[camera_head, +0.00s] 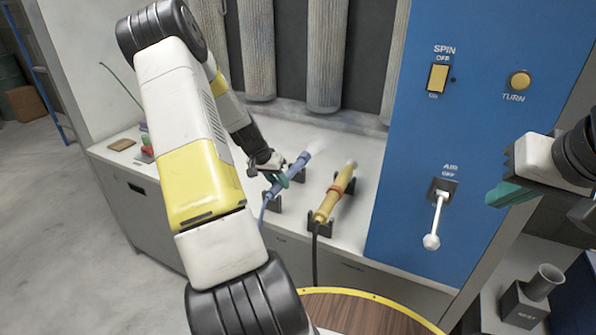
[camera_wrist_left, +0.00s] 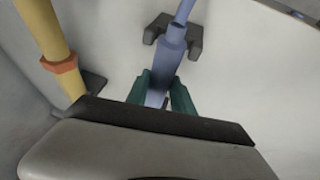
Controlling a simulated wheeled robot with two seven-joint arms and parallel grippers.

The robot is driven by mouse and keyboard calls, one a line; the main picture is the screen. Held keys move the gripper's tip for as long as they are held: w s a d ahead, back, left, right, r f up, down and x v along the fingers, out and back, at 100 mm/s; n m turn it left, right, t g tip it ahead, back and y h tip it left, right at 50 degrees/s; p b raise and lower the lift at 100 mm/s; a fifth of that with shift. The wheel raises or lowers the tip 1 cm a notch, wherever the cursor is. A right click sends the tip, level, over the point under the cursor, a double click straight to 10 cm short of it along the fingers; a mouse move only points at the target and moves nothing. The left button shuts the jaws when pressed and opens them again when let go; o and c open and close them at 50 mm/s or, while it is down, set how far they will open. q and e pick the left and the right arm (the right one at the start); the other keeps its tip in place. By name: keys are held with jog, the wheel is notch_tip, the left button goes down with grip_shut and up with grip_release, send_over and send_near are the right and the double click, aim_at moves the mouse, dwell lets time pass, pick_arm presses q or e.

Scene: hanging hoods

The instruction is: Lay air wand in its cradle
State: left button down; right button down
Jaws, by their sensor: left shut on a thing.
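A blue wand (camera_head: 296,166), which I take to be the air wand, lies slanting along dark cradle brackets (camera_head: 272,204) on the white counter. My left gripper (camera_head: 283,179) is shut on it, with green fingers either side of its body. In the left wrist view the wand (camera_wrist_left: 172,48) runs from the gripper (camera_wrist_left: 160,92) across a forked bracket (camera_wrist_left: 193,41). I cannot tell whether it is fully seated there. My right gripper (camera_head: 508,194) is at the right, away from the wands. Its finger opening is not clear.
A yellow wand (camera_head: 333,196) with a red band rests in dark brackets just right of the blue one. A blue panel (camera_head: 400,120) carries a white air lever (camera_head: 437,220) pointing down. Grey cylinders (camera_head: 327,60) hang behind. A round wooden top (camera_head: 360,315) is in front.

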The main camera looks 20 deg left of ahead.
pick_arm(q)
jog(key=c, duration=1.1)
grip_release()
jog(key=shift+f, duration=0.1)
jog(key=a+v, duration=0.1)
jog(key=v, duration=0.6)
jog(key=s+d+r+m+y, duration=0.1)
jog(key=s+d+r, duration=0.2)
jog(key=d+r, duration=0.45)
jog(key=s+d+r, duration=0.3)
jog(key=d+r, duration=0.3)
jog(key=r, duration=0.2)
jog(key=s+d+r+t, duration=0.1)
jog(key=s+d+r, duration=0.2)
jog(key=s+d, duration=0.2)
jog(key=s+d+r, duration=0.4)
jog(key=s+d, duration=0.1)
jog(key=s, duration=0.7)
jog(key=shift+s+d+r+n+t+h, duration=0.25)
jog(key=shift+d+n+t+h, duration=0.15)
